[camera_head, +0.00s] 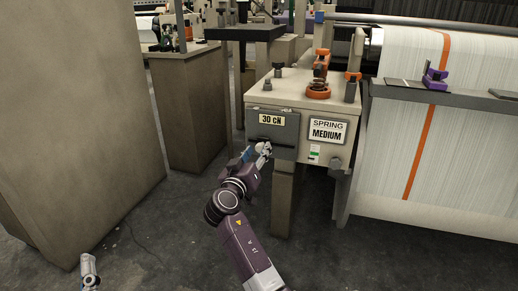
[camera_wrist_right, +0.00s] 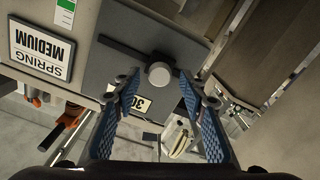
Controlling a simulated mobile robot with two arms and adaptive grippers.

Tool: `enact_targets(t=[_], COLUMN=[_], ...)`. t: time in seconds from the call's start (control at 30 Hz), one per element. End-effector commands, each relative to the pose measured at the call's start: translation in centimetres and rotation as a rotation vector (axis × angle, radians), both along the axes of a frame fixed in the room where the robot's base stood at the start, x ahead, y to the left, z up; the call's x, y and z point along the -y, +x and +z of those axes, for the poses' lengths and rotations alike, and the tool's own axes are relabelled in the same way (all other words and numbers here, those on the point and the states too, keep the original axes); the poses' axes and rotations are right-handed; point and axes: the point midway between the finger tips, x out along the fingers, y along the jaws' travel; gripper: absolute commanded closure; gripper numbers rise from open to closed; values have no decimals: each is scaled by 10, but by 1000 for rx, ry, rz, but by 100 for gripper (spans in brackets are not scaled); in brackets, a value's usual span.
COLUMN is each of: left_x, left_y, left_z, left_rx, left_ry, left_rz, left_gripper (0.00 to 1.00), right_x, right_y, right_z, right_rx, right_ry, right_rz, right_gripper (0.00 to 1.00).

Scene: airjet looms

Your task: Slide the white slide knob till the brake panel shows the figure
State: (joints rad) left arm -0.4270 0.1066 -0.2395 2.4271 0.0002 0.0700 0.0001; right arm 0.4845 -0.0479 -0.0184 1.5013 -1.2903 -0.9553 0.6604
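The brake panel (camera_head: 286,131) is a dark grey plate on the front of a beige machine box, and its yellow label (camera_head: 271,119) reads 30 cN. In the right wrist view the panel (camera_wrist_right: 125,72) appears upside down, with a dark slot (camera_wrist_right: 124,50) and the pale round slide knob (camera_wrist_right: 159,75). My right gripper (camera_head: 265,148) is at the panel's lower edge. In the wrist view its fingers (camera_wrist_right: 158,86) are open on either side of the knob, with gaps visible.
A white sign (camera_head: 327,130) reading SPRING MEDIUM is right of the panel. Orange and grey fittings (camera_head: 319,88) stand on the box top. White warp threads with an orange stripe (camera_head: 429,120) fill the right side. A beige cabinet (camera_head: 70,120) stands at left, with open floor between.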

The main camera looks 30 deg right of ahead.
Motion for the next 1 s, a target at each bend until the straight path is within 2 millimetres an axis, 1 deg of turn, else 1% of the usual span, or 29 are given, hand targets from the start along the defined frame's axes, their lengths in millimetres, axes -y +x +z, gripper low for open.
enact_targets(t=[0.03, 0.1, 0.3, 0.43, 0.87, 0.97, 1.0], left_x=[0, 0, 0, 0, 0, 0, 0], left_y=[0, 0, 0, 0, 0, 0, 0], left_z=[0, 0, 0, 0, 0, 0, 0], left_rx=[0, 0, 0, 0, 0, 0, 0], left_ry=[0, 0, 0, 0, 0, 0, 0], left_rz=[0, 0, 0, 0, 0, 0, 0], left_gripper=[3, 3, 3, 3, 3, 3, 3], right_x=[-9, -17, -35, -38, -38, -42, -46], right_y=[-6, -14, -29, -32, -32, -31, -31], right_z=[-1, -1, -1, 0, 0, -5, -9], right_rx=[0, -1, -1, -1, 0, -5, -8], right_ry=[2, 3, 2, 1, 1, 3, 7], right_rz=[4, 3, 2, 1, 2, 28, 56], right_gripper=[61, 61, 61, 61, 61, 61, 61])
